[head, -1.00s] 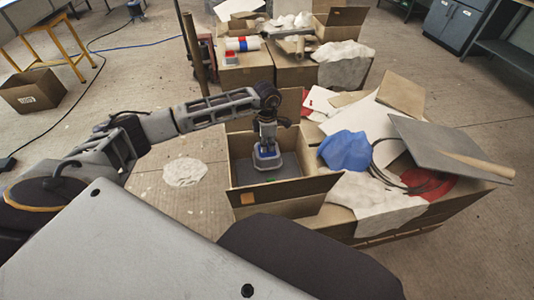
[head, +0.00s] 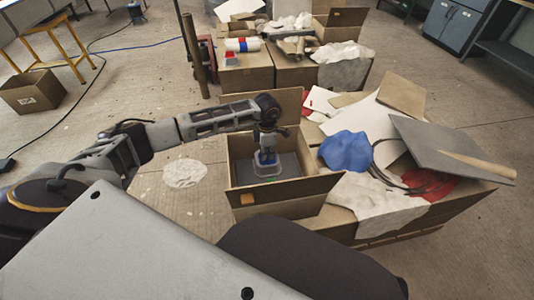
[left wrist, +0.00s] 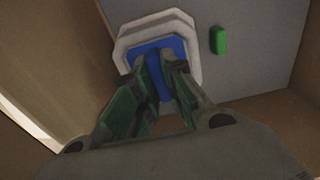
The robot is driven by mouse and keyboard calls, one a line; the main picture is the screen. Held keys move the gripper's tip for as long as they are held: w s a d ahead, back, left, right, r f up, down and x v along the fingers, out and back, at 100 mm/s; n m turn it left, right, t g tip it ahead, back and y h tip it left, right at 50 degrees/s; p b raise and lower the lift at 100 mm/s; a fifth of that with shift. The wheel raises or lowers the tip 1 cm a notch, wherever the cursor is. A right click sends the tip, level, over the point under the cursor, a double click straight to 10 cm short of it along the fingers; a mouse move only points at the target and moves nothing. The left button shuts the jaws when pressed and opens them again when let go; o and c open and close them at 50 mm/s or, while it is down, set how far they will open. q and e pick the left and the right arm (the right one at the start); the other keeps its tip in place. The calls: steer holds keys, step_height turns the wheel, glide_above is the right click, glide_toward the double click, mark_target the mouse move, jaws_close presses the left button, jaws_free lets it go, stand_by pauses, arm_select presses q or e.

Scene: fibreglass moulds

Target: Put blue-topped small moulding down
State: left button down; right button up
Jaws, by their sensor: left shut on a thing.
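The blue-topped small moulding (head: 267,167) is a pale grey stepped block with a blue top. In the head view it is inside the open cardboard box (head: 290,209), low over the grey box floor. My left gripper (head: 267,150) reaches down into the box from above and is shut on the blue top. In the left wrist view the fingers (left wrist: 165,75) close on the blue part of the moulding (left wrist: 135,38). I cannot tell whether its base touches the floor. My right gripper is not in view.
A small green block (left wrist: 218,40) lies on the grey box floor near the moulding. Cardboard walls and raised flaps surround the gripper. To the right are a blue crumpled cloth (head: 346,150), boards and a grey panel (head: 440,148).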

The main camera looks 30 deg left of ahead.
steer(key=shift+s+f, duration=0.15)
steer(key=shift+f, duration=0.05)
arm_select(q)
steer(key=c, duration=1.5)
jaws_free()
steer(key=shift+f, duration=0.1)
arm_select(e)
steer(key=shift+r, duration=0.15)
arm_select(q)
steer(key=shift+r, duration=0.6)
step_height(320, 180, up, 11)
steer(key=shift+r+p, duration=0.1)
steer(key=shift+p, duration=0.8)
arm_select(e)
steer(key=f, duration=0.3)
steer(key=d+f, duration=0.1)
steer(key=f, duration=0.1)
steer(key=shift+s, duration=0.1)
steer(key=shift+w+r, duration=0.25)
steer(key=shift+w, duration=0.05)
